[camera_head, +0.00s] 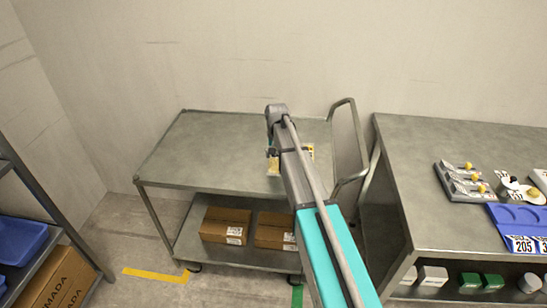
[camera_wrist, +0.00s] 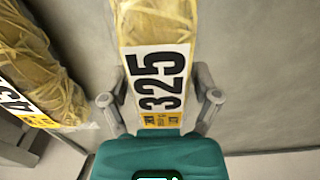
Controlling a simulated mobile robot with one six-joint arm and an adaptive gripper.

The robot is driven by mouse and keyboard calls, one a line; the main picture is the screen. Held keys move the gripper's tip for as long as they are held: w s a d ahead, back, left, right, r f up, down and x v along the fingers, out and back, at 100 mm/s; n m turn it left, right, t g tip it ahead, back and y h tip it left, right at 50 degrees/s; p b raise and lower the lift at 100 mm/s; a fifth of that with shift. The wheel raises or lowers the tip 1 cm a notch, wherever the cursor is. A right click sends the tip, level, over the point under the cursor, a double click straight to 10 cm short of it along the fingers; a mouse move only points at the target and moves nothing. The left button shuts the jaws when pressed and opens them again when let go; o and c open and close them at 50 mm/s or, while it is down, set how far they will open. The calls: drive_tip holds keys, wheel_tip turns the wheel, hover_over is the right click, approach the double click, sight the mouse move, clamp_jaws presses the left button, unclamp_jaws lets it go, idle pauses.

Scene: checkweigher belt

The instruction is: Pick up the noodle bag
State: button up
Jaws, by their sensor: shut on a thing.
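A noodle bag (camera_wrist: 157,25) of clear film with yellow noodles and a white label reading 325 stands out in the middle of the wrist view. My gripper (camera_wrist: 160,88) has one finger on each side of its labelled end and is shut on it. A second noodle bag (camera_wrist: 38,60) lies to the left, its label partly cut off by the frame edge. In the head view, yellow packaging (camera_head: 308,151) shows beside my arm on the metal cart (camera_head: 195,140). My arm hides most of it and my gripper there. I cannot tell whether the held bag touches the cart top.
Two brown cartons (camera_head: 225,226) sit on the cart's lower shelf. A metal table (camera_head: 430,165) stands at right with small devices and a blue tray (camera_head: 515,215). A shelf with blue bins (camera_head: 20,240) is at left. The cart top's left side is clear.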

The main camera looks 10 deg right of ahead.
drive_tip(key=shift+r, duration=0.15)
wheel_tip(320, 180, up, 2)
drive_tip(key=shift+r+p, duration=0.1)
drive_tip(key=shift+p, duration=1.15)
drive_tip(key=s+r+p, duration=0.1)
drive_tip(key=r+p, duration=0.1)
drive_tip(key=s+r+p, duration=0.4)
drive_tip(key=shift+d+r+p, duration=0.15)
drive_tip(key=shift+r+p, duration=0.15)
drive_tip(key=s+r+p, duration=0.3)
drive_tip(key=s+p, duration=0.1)
drive_tip(key=s, duration=0.5)
drive_tip(key=shift+d+r, duration=0.3)
drive_tip(key=shift+r, duration=0.1)
drive_tip(key=shift+s, duration=0.25)
